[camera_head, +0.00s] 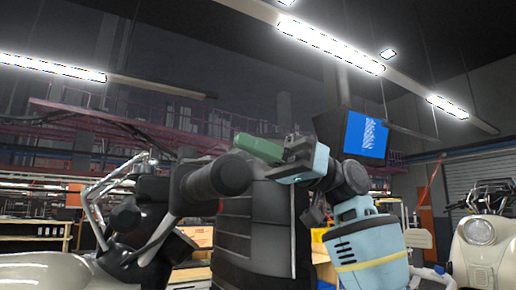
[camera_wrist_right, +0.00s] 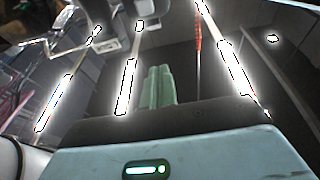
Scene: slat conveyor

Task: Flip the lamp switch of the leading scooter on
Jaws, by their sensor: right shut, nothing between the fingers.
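A cream scooter (camera_head: 480,250) with a round headlight (camera_head: 479,231) and dark handlebars stands at the right edge of the head view. Another pale vehicle body (camera_head: 50,272) lies at the lower left, partly cut off, with metal bars and black parts above it. I cannot tell which scooter leads. No lamp switch can be made out. My right gripper (camera_head: 258,148) has green fingers and points left, raised high in the middle of the head view. Its fingers also show in the wrist view (camera_wrist_right: 158,88), shut together and empty, apart from both scooters. My left gripper is not in view.
A blue screen (camera_head: 365,135) hangs behind my right arm. Shelves and a workbench (camera_head: 35,238) stand at the back left, below a pink gantry (camera_head: 110,120). Bright ceiling lamps (camera_head: 330,42) hang overhead. The space above the right scooter looks clear.

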